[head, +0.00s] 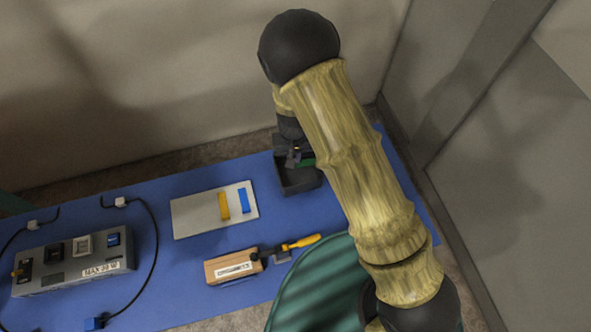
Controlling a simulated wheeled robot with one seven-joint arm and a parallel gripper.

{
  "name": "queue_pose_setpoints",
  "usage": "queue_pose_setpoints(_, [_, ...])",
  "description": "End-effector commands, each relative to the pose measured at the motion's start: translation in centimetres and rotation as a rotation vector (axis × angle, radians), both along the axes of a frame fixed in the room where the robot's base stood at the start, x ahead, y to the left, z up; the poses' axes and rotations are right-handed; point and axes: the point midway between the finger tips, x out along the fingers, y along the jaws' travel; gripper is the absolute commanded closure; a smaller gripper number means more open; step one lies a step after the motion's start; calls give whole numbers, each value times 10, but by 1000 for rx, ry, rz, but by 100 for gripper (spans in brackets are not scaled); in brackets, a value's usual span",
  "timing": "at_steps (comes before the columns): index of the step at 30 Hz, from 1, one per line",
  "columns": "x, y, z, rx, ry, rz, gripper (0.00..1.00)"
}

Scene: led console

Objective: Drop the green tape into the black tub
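The black tub (299,186) stands on the blue table toward the back, partly hidden by my arm. My gripper (294,158) points down over the tub's back part, at or just above its rim. A small patch of green, which looks like the green tape (307,163), shows just right of my gripper, at the tub's back right. My arm hides part of it. I cannot tell whether my fingers touch the tape or whether it rests in the tub. The fingers are too small and dark to show whether they are open.
A pale board (190,215) with a yellow bar (224,206) and a blue bar (244,200) lies left of the tub. A wooden block (232,267) and a yellow-handled tool (301,242) lie in front. A grey console (75,264) with black cables stands at left.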

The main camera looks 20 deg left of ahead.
Motion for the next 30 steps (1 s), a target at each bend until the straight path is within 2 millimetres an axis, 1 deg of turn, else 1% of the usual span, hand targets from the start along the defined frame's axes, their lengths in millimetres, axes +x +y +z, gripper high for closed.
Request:
queue_pose_setpoints(1, [0, 0, 0, 0, 0, 0, 80])
queue_pose_setpoints(2, [0, 0, 0, 0, 0, 0, 74])
queue_pose_setpoints(3, [0, 0, 0, 0, 0, 0, 71])
queue_pose_setpoints(11, [0, 0, 0, 0, 0, 0, 71])
queue_pose_setpoints(16, [0, 1, 7, 2, -2, 1, 71])
queue_pose_setpoints(20, [1, 1, 21, 3, -3, 2, 71])
queue_pose_setpoints(30, [1, 1, 78, 3, -3, 1, 71])
